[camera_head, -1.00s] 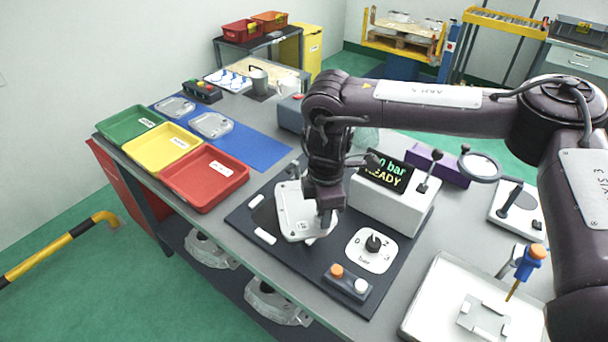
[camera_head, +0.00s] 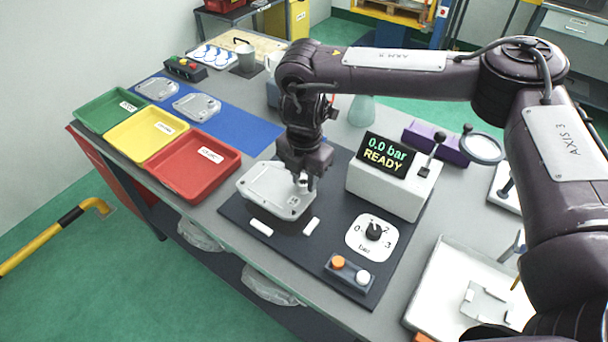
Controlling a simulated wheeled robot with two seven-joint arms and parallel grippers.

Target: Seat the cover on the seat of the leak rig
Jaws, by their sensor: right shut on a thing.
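The grey metal cover (camera_head: 272,192) is a flat casting with rounded corners. My right gripper (camera_head: 301,184) is shut on its right edge. The cover lies level or nearly so over the far left part of the dark rig mat (camera_head: 318,247); I cannot tell whether it rests on anything. Two white blocks stand near it: one (camera_head: 261,228) at its front edge, one (camera_head: 312,226) to its right. The seat itself is hidden, probably under the cover. The rig's display box (camera_head: 392,190) reads "0.0 bar READY". My left gripper is not in view.
Red (camera_head: 196,166), yellow (camera_head: 147,135) and green (camera_head: 113,110) trays stand to the left. Two more covers (camera_head: 196,107) lie on the blue mat (camera_head: 236,133). A pressure dial (camera_head: 371,238) and a button box (camera_head: 349,273) are at the mat's front right.

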